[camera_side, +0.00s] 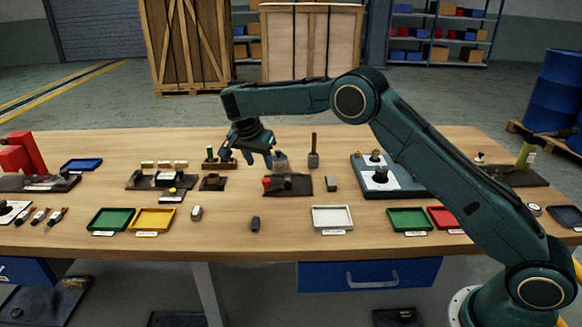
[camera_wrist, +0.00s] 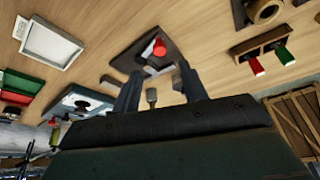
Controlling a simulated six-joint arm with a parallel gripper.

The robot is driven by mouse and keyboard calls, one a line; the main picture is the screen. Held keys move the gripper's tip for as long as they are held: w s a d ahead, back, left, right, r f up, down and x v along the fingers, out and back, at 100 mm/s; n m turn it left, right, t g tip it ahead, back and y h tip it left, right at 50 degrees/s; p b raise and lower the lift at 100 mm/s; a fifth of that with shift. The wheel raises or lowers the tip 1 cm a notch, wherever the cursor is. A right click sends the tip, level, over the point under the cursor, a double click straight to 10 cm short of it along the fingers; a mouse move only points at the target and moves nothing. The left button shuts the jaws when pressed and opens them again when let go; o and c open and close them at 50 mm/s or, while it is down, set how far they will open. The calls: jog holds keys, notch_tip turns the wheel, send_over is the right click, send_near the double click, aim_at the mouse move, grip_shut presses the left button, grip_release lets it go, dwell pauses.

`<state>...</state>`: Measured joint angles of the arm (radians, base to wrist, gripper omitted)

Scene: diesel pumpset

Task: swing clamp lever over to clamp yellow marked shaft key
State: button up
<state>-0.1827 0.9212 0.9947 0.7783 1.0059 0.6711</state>
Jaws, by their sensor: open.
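The clamp lever's red knob (camera_side: 267,183) sits at the left end of a dark fixture plate (camera_side: 298,187) in the middle of the table. The knob also shows in the wrist view (camera_wrist: 159,47), just beyond my fingertips, with the fixture under it. My gripper (camera_side: 247,157) is open and empty above and behind the fixture, apart from the knob. In the wrist view its two fingers (camera_wrist: 158,75) stand spread. The yellow marked shaft key cannot be made out surely; a small dark block with a yellow spot (camera_side: 172,191) lies farther left.
A rack with green and red handles (camera_wrist: 270,52) stands close by. A tool with an upright handle (camera_side: 313,158) and a small grey block (camera_side: 332,184) are right of the fixture. A white tray (camera_side: 332,208) lies in front.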

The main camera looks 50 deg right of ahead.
aim_at(266, 180)
jog(key=x, duration=0.7)
jog(key=shift+d+f, duration=0.1)
jog(key=shift+f, duration=0.15)
grip_shut()
